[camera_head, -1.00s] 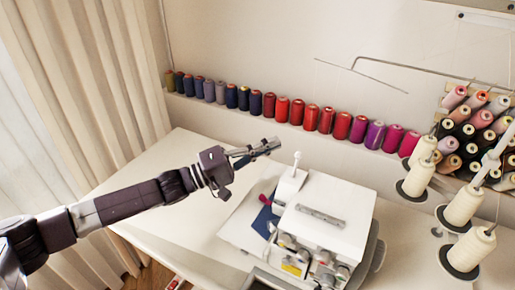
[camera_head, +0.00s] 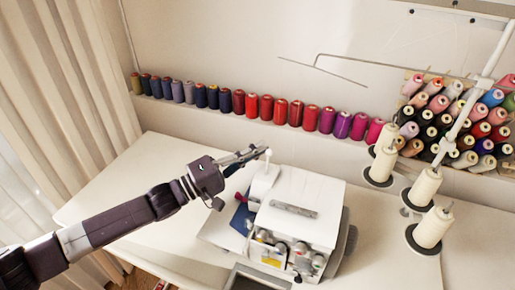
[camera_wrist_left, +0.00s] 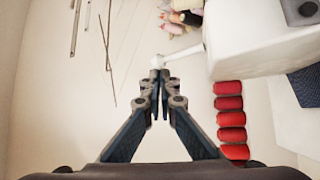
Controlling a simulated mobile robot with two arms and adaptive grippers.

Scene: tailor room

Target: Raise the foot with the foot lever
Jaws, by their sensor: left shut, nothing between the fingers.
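A white sewing machine (camera_head: 305,205) stands on the white table. A thin white lever-like post with a rounded tip (camera_head: 268,153) rises from its upper left part; I take it for the foot lever. My left gripper (camera_head: 256,152) is shut and empty, its fingertips right at the post's tip. In the left wrist view, the shut fingertips (camera_wrist_left: 157,76) are just below the rounded end of the white post (camera_wrist_left: 182,54); I cannot tell whether they touch. The foot and the fabric under it are mostly hidden. My right gripper is out of view.
A row of coloured thread spools (camera_head: 266,107) lines the wall ledge. Large white cones (camera_head: 382,165) stand right of the machine, and a rack of spools (camera_head: 460,120) is behind them. Blue cloth (camera_head: 241,220) lies left of the machine. The table's left part is clear.

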